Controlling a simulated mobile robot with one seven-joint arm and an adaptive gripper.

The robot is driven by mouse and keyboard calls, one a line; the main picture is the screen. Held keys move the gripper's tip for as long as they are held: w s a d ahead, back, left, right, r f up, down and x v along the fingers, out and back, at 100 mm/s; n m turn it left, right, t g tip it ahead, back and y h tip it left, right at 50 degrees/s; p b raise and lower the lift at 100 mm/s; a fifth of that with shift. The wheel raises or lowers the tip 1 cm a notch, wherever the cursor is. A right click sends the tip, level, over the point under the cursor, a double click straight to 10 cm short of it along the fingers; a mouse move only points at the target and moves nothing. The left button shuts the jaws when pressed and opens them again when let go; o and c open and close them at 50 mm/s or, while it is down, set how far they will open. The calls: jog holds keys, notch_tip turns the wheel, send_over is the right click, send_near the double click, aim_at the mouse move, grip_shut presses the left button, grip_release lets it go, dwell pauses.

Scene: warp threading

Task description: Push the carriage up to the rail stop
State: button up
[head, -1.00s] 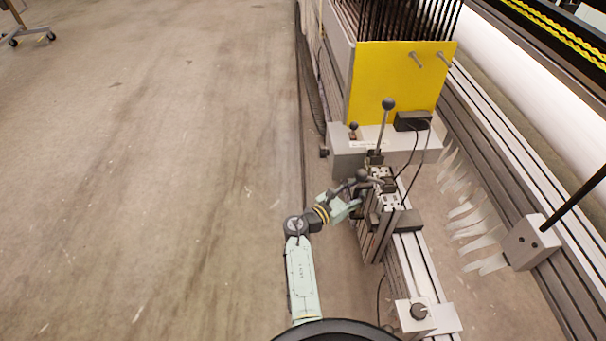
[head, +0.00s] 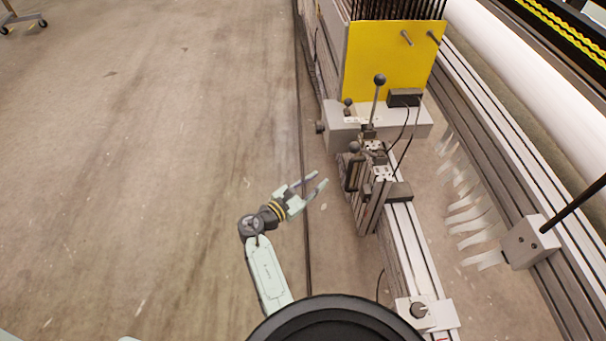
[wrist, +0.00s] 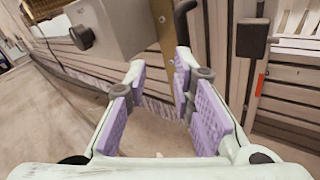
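The carriage appears to be the grey metal unit (head: 368,208) with upright plates and a black-knobbed lever, sitting on the rail (head: 416,250) in the head view. Its far end is close to the large grey block (head: 345,130) under a yellow panel; I cannot tell whether they touch. A smaller block with a black knob (head: 428,314) sits on the near rail; I cannot tell which part is the rail stop. My gripper (head: 320,181) is open and empty, left of the carriage and apart from it. In the wrist view its purple-padded fingers (wrist: 160,70) are spread with nothing between.
The yellow panel (head: 385,62) stands behind the carriage, with a tall ball-topped lever (head: 376,100) and loose black cables. White strips (head: 468,215) hang to the right, beside a grey block with a black rod (head: 530,242).

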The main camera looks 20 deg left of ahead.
jog(key=a+r, duration=0.1)
jog(key=a+m+y, duration=0.1)
jog(key=a+r+y, duration=0.1)
jog(key=shift+s+a+r+m, duration=0.15)
jog(key=shift+s+r+m, duration=0.15)
jog(key=shift+m, duration=0.1)
jog(key=shift+w, duration=0.1)
